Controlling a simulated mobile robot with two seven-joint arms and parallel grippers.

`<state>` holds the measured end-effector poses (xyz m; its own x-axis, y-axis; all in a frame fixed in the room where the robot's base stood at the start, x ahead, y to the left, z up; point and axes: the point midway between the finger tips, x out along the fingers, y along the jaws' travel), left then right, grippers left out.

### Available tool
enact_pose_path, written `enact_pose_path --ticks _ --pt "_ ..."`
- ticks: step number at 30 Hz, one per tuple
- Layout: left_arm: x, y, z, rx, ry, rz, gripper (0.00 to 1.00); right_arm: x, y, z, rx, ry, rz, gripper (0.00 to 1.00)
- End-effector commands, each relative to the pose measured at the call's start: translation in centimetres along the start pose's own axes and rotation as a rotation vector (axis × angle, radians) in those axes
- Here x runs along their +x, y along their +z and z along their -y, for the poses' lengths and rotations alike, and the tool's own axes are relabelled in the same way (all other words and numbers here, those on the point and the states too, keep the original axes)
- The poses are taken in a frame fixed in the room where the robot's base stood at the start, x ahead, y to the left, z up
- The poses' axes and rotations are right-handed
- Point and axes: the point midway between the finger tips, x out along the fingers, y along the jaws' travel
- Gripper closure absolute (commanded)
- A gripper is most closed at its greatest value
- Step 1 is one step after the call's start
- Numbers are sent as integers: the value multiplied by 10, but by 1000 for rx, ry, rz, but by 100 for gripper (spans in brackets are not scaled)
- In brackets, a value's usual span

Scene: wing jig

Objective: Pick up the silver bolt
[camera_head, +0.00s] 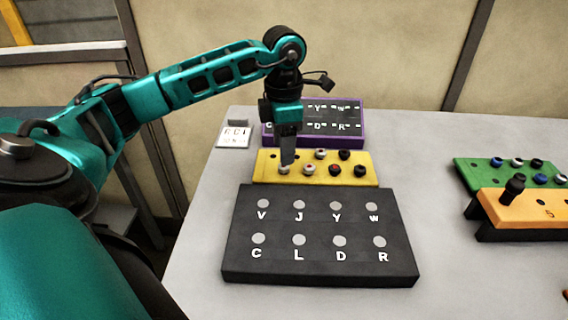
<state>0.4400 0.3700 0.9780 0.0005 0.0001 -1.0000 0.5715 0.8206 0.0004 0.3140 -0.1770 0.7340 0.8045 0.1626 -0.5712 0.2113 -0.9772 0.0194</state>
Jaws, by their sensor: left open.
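My left gripper (286,164) points straight down over the left end of the yellow tray (263,168). Its fingers are open, though the gap between them hardly shows from this side. A silver bolt (284,171) sits in the tray's front row, directly at the fingertips, which partly hide it. I cannot tell whether the fingers touch it. My right gripper is not in view.
Several white, red and dark bolts sit beside it in the yellow tray. A black lettered board (320,270) lies in front, a purple-edged board (350,138) behind. A white card (234,137) lies at back left. Green (480,168) and orange (525,222) blocks stand right, beyond clear table.

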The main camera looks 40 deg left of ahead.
Motion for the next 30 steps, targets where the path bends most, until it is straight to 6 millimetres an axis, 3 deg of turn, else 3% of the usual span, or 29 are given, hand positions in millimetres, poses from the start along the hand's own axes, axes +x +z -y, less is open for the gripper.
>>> enact_pose_path --ticks 12,20,30 --pt "50 -1 -4 1 -1 -3 43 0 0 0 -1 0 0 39" --pt "53 0 -4 1 0 0 43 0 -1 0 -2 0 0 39" --pt "52 0 -4 1 0 0 74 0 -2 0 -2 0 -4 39"
